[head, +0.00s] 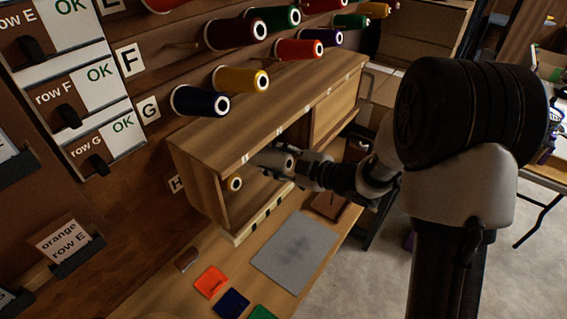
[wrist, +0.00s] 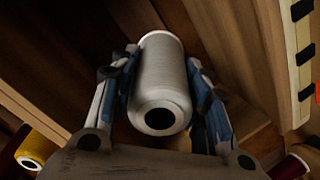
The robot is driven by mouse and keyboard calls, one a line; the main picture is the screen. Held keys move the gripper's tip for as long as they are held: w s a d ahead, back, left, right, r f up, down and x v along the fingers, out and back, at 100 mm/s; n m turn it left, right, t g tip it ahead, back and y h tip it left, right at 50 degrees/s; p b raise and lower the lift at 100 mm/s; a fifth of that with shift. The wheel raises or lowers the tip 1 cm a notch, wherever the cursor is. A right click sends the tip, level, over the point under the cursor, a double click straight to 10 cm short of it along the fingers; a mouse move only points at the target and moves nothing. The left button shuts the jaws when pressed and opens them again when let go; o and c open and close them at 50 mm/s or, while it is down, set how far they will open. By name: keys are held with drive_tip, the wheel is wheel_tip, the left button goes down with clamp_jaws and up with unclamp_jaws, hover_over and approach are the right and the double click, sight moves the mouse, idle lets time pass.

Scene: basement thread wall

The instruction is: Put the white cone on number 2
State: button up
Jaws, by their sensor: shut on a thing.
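The white cone (wrist: 160,85) is a spool with a dark hole in its near end. It lies between the two fingers of my gripper (wrist: 161,68) in the wrist view, and the fingers are shut on it. In the head view my gripper (head: 296,166) reaches into the open left part of a wooden cabinet (head: 203,158), with the pale cone (head: 270,157) at its tip.
Another cone end (head: 235,184) shows inside the cabinet, left of my gripper. A yellow cone (wrist: 32,146) and a dark red one (wrist: 291,168) show at the wrist view's lower corners. Coloured cones (head: 240,80) hang above the cabinet. A grey mat (head: 295,249) lies on the bench below.

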sight(257, 156)
drive_tip(key=shift+b+x, duration=0.6)
drive_tip(key=shift+x, duration=2.45)
drive_tip(key=shift+r, duration=0.15)
drive_tip(key=shift+f+b, duration=0.3)
drive_tip(key=o, duration=1.3)
drive_tip(key=v, duration=1.2)
drive_tip(key=shift+d+r, duration=0.1)
drive_tip(key=shift+r, duration=0.05)
